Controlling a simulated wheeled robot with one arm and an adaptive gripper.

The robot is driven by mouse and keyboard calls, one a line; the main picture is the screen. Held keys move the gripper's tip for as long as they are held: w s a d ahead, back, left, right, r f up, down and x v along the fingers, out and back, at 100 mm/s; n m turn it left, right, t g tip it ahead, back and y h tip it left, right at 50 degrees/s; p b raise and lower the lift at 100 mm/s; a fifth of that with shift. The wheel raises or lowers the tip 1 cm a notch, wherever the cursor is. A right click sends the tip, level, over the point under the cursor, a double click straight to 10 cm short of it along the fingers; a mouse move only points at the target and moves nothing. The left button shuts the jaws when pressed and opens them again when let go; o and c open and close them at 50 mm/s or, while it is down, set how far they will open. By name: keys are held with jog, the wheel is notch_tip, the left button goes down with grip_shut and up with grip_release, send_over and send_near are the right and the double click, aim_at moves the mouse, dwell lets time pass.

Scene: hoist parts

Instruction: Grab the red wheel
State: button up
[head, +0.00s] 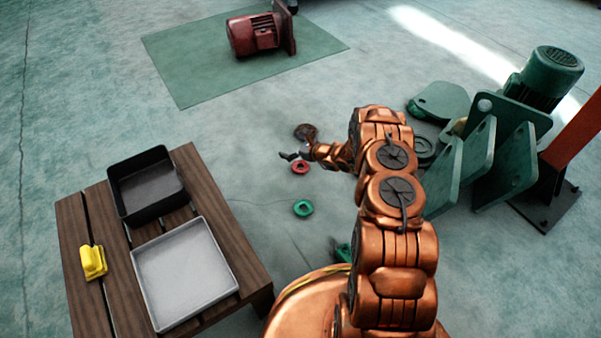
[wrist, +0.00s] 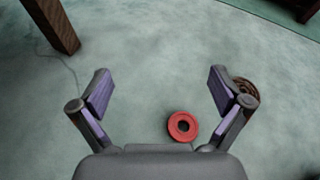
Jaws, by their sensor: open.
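The red wheel (head: 300,167) is a small ring with a central hole, lying flat on the floor. In the head view it is just below my gripper (head: 290,156). In the wrist view the red wheel (wrist: 183,126) shows between the two fingers, right of centre and close to the palm. My gripper (wrist: 158,85) is open and empty, with its fingers spread above the floor. I cannot tell the exact height of the fingers over the wheel.
A green wheel (head: 303,208) lies nearby on the floor. A brown round part (head: 306,131) lies just behind my gripper. A wooden table (head: 224,196) with a black tray (head: 112,185) and a grey tray (head: 150,302) stands at left. Large green hoist parts (head: 480,165) stand at right.

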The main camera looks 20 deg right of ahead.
aim_at(303, 169)
jog(key=s+d+f+m+h+b, duration=0.1)
jog(key=d+f, duration=0.2)
jog(key=f, duration=0.3)
jog(key=s+d+f+m+h+b, duration=0.1)
jog(key=d+f+m+h+b, duration=0.1)
jog(key=f, duration=0.4)
jog(key=s+d+f+m+t+h+b, duration=0.1)
jog(key=d+f+m+b, duration=0.1)
jog(key=d+f, duration=0.2)
notch_tip(303, 169, down, 3)
jog(key=shift+s, duration=0.15)
jog(key=shift+w+f+b, duration=0.3)
jog(key=shift+w+f, duration=0.1)
jog(key=shift+b+x, duration=0.35)
jog(key=shift+x, duration=0.5)
jog(key=b+x, duration=0.1)
jog(key=x, duration=0.1)
jog(key=b+x, duration=0.2)
jog(key=shift+a, duration=0.25)
jog(key=shift+w+a+b, duration=0.1)
jog(key=shift+w+b, duration=0.25)
jog(key=shift+w, duration=0.15)
jog(key=shift+c, duration=0.2)
jog(key=shift+r, duration=0.1)
jog(key=c, duration=1.5)
